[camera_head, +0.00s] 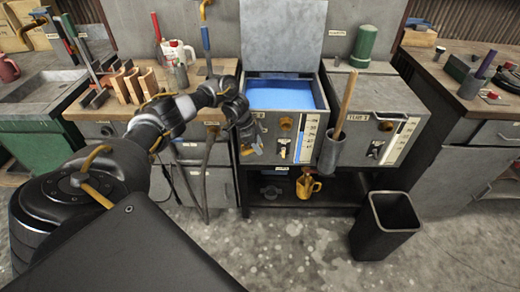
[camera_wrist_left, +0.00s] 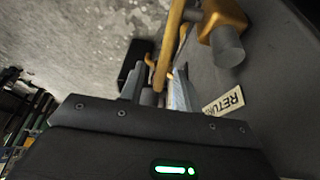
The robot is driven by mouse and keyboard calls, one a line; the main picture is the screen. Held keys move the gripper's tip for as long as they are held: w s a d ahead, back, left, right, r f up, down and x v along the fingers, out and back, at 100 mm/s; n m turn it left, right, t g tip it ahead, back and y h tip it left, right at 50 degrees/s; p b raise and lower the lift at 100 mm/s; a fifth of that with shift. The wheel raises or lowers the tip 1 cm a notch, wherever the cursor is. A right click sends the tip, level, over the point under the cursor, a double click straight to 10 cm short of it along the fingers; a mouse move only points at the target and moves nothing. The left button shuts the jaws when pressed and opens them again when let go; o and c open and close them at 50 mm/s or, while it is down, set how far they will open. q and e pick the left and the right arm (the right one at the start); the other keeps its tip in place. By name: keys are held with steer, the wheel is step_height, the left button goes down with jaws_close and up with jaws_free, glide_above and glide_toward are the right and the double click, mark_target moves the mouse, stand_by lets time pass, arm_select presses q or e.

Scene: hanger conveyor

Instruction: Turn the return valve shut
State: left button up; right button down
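The return valve is brass-orange with a grey stub (camera_wrist_left: 228,48) at the upper right of the left wrist view. Its long orange lever (camera_wrist_left: 169,45) hangs down toward my fingers. A RETURN label (camera_wrist_left: 223,101) is on the grey panel beside it. My left gripper (camera_wrist_left: 157,85) is open, with the lever's lower end showing between its fingertips; I cannot tell whether they touch. In the head view the left gripper (camera_head: 252,143) is at the left front edge of the open blue-filled tank (camera_head: 257,106) and mostly hides the valve. My right gripper is not in view.
A closed tank (camera_head: 372,97) stands to the right, with a wooden-handled tool in a grey holder (camera_head: 332,151) between. A brass jug (camera_head: 307,186) is on the shelf below. A black bin (camera_head: 385,232) stands on the floor. The wooden-topped bench (camera_head: 105,112) at left carries tools.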

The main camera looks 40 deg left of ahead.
arm_select(q)
steer(key=shift+x, duration=0.95)
steer(key=shift+d+f, duration=0.1)
steer(key=shift+f, duration=0.05)
steer(key=c, duration=0.6)
jaws_close()
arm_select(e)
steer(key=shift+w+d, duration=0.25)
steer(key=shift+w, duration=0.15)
